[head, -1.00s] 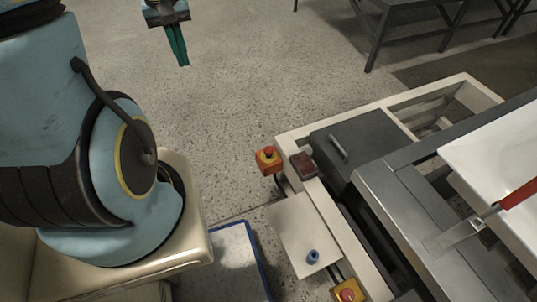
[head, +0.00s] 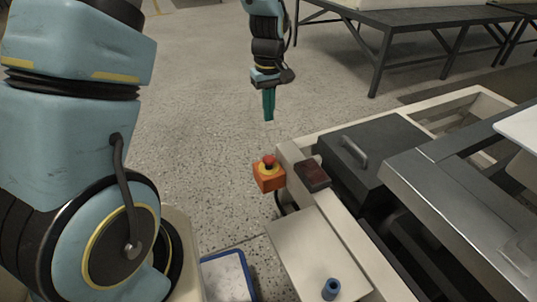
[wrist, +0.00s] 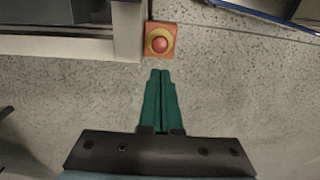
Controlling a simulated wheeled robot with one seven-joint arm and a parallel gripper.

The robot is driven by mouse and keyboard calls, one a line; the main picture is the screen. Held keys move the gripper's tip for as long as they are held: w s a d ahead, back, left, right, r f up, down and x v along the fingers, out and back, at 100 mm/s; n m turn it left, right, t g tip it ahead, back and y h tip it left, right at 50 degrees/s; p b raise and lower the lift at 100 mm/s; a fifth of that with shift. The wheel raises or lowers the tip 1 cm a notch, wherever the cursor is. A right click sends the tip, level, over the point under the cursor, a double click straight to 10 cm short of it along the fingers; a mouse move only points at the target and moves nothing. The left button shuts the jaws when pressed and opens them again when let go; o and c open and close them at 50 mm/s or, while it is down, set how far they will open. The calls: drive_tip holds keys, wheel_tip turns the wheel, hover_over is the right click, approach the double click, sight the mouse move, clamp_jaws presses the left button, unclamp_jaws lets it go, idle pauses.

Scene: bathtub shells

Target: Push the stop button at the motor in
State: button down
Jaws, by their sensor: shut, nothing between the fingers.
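The stop button (head: 268,162) is a red knob with a yellow ring on an orange box, fixed at the near left corner of the cream machine frame. It also shows in the wrist view (wrist: 159,44), at the top middle, just ahead of the fingertips. My gripper (head: 269,119) has green fingers that point down, above and a little beyond the button in the head view. In the wrist view my gripper (wrist: 161,73) is shut and empty, with a gap between its tips and the orange box.
A dark red box (head: 312,176) sits on the frame beside the button. A dark grey cover with a handle (head: 354,152) lies to the right. A light plate with a blue knob (head: 331,288) is nearer. A blue-edged tray (head: 228,278) is low at the left. Open floor surrounds the button's left side.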

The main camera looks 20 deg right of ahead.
sight(268, 158)
wheel_tip(268, 158, down, 14)
drive_tip(key=b, duration=0.4)
idle(0.3)
drive_tip(key=shift+a+f, duration=0.1)
drive_tip(key=shift+f, duration=1.05)
wheel_tip(268, 158, up, 15)
drive_tip(key=p, duration=0.6)
drive_tip(key=shift+r+p, duration=0.15)
drive_tip(key=shift+p, duration=0.15)
